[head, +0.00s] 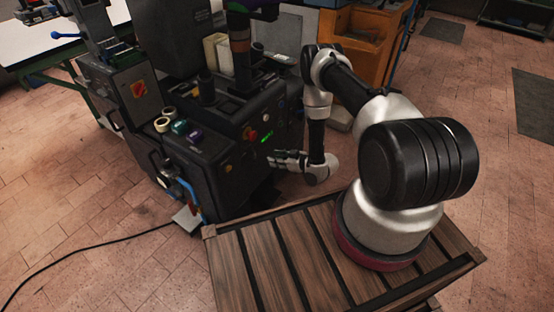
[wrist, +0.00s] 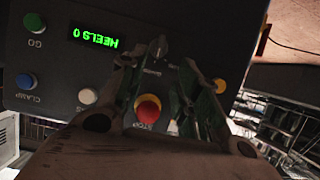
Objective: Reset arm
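My gripper (head: 280,159) is at the end of my bent arm, in front of the control side of the dark heel press (head: 215,165). In the wrist view its two fingers (wrist: 175,58) stand apart with nothing held between them. The red STOP button (wrist: 148,108) shows between the fingers, farther off on the panel. The green display (wrist: 94,36) appears upside down and reads HEELS 0. A green GO button (wrist: 34,22), a blue CLAMP button (wrist: 25,81) and a white button (wrist: 88,96) are on the same panel. I cannot tell whether the fingertips touch it.
My arm's base stands on a slatted wooden platform (head: 255,265). Rolls of tape (head: 163,124) and small containers (head: 194,137) sit on the press. An orange cabinet (head: 357,45) stands behind my arm. A black cable (head: 90,245) crosses the tiled floor at left.

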